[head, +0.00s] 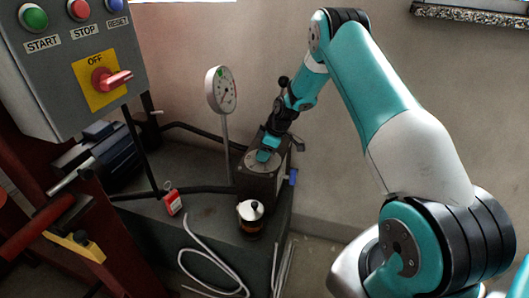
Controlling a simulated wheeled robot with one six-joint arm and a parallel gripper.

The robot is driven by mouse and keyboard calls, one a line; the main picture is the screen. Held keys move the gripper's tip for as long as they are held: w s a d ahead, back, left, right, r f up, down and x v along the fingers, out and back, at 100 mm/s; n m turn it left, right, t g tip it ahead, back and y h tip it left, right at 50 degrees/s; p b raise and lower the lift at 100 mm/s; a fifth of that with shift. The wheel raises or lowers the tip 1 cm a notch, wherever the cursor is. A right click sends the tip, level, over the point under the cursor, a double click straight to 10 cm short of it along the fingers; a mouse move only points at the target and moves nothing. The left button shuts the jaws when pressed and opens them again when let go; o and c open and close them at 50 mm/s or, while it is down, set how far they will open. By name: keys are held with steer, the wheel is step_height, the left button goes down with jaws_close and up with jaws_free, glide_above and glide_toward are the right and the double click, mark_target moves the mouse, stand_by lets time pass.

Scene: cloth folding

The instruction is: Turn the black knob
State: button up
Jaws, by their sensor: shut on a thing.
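My gripper (264,157) points down at a pale round plate (254,164) on top of a dark box (258,188) at the back right of the bench. Its teal fingers are shut on the black knob at the middle of that plate. The knob itself is almost wholly hidden by the fingers, so I cannot tell its angle.
A round gauge (222,90) on a thin post stands just left of my gripper. A grey control panel (60,110) with a red OFF switch (110,79) is at the left. A silver-topped pot (250,214), red padlock (173,204) and white cable (205,268) lie in front.

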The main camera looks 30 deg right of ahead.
steer(key=m+t+h, duration=0.1)
steer(key=m, duration=0.3)
steer(key=shift+w+r+m+b, duration=0.1)
steer(key=shift+m+b, duration=0.2)
steer(key=shift+b, duration=0.1)
steer(key=m+h, duration=0.1)
steer(key=m, duration=0.2)
steer(key=shift+a+m+t+h, duration=0.1)
steer(key=shift+m+t+h, duration=0.2)
steer(key=shift+h, duration=0.1)
steer(key=m+h, duration=0.1)
steer(key=m, duration=0.2)
steer(key=m+h+b, duration=0.1)
steer(key=m, duration=0.3)
steer(key=shift+a+h, duration=0.15)
steer(key=shift+h, duration=0.15)
steer(key=m+g+h+b, duration=0.1)
steer(key=m, duration=0.2)
steer(key=m+g+b, duration=0.1)
steer(key=m, duration=0.2)
steer(key=shift+w+a+m+h, duration=0.1)
steer(key=shift+w+m+h, duration=0.05)
steer(key=shift+m+h, duration=0.2)
steer(key=m+g+b, duration=0.1)
steer(key=m, duration=0.3)
steer(key=shift+g+h, duration=0.35)
steer(key=shift+g, duration=0.05)
steer(key=shift+m+g+b, duration=0.6)
steer(key=shift+m, duration=0.85)
